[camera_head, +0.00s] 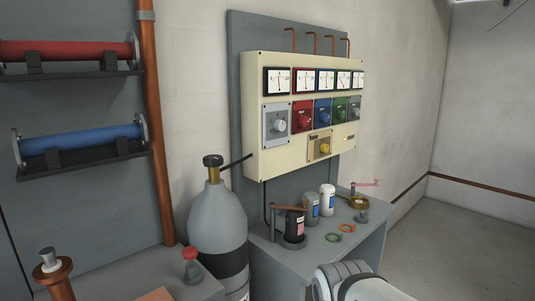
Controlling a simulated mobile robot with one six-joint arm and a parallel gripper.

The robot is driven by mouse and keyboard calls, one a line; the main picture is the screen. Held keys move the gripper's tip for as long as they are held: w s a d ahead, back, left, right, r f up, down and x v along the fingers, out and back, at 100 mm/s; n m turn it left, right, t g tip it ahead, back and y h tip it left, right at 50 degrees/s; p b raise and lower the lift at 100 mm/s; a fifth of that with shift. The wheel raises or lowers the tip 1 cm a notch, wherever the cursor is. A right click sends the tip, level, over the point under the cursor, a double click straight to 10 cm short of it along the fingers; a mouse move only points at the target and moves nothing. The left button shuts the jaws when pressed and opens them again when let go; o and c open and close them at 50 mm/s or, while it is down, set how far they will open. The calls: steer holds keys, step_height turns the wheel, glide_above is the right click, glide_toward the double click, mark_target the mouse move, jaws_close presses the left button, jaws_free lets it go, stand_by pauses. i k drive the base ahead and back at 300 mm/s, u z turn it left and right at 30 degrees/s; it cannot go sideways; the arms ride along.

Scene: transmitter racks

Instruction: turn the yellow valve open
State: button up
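A yellow knob on a yellow square plate (320,147) sits at the lower middle of the cream control panel (256,150). It is the yellow control I see that best fits the valve; its turned position is too small to read. A grey gas cylinder (217,222) stands left of the panel with a brass valve top (212,163) and a dark lever reaching right toward the panel. My gripper is not in view; only a white and grey link of my arm shows at the bottom, right of centre.
Above the yellow knob are grey (277,125), red (303,117), blue (322,113) and green (340,109) knob plates. Below, a grey bench (349,250) holds bottles, rings and a small crank device (361,203). Open floor (440,245) lies to the right.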

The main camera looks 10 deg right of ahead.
mark_target(324, 148)
steer(key=z, duration=0.3)
steer(key=k, duration=0.3)
steer(key=z, duration=0.75)
steer(key=k, duration=1)
steer(key=z, duration=0.9)
steer(key=i, duration=0.6)
steer(key=u, duration=0.65)
steer(key=i, duration=1.5)
steer(key=u, duration=0.8)
steer(key=i, duration=0.6)
steer(key=u, duration=0.35)
steer(key=k, duration=0.7)
steer(key=u, duration=0.9)
steer(key=i, duration=0.1)
steer(key=z, duration=0.75)
